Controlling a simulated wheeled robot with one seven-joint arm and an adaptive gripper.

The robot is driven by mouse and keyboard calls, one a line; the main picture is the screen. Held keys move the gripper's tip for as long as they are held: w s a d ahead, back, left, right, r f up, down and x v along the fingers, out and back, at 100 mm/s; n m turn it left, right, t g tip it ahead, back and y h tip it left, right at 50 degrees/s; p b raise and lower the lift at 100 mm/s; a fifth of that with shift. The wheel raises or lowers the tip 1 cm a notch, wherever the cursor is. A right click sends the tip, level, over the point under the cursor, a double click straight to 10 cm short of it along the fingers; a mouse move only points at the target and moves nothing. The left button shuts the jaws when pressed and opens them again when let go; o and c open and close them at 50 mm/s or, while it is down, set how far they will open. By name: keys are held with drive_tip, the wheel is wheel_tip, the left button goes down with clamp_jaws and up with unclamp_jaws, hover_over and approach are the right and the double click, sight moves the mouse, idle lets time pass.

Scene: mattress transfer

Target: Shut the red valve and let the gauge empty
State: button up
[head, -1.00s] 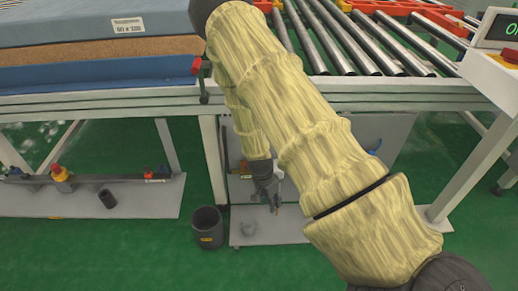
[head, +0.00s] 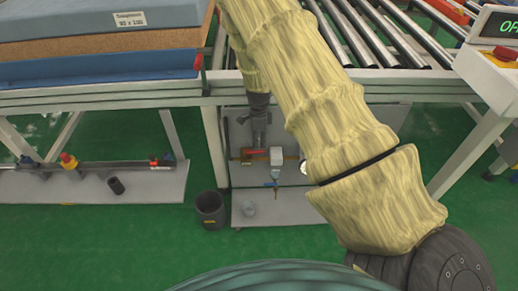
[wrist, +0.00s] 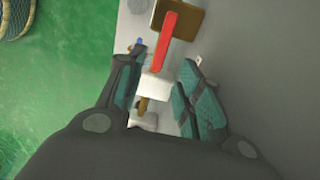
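The red valve's lever (head: 253,152) lies sideways on a pipe in front of the grey panel under the conveyor. In the wrist view the red lever (wrist: 165,42) shows as a long bar beyond the fingertips. My gripper (head: 257,140) hangs at the panel, close to the lever. In the wrist view my gripper (wrist: 160,82) has its two fingers apart. A white block (wrist: 156,87) shows between them; I cannot tell whether they touch it. A round white face, likely the gauge (head: 304,167), is mostly hidden by my arm; its needle cannot be read.
A white box (head: 276,155) and a small blue fitting (head: 275,171) sit right of the lever. A dark bin (head: 210,210) stands on the green floor. Mattresses (head: 100,40) and rollers (head: 385,35) are above. A red-and-yellow knob (head: 68,160) is at left.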

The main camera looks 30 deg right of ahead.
sight(259, 151)
drive_tip(key=shift+f, duration=3.05)
drive_tip(key=shift+c, duration=0.2)
clamp_jaws()
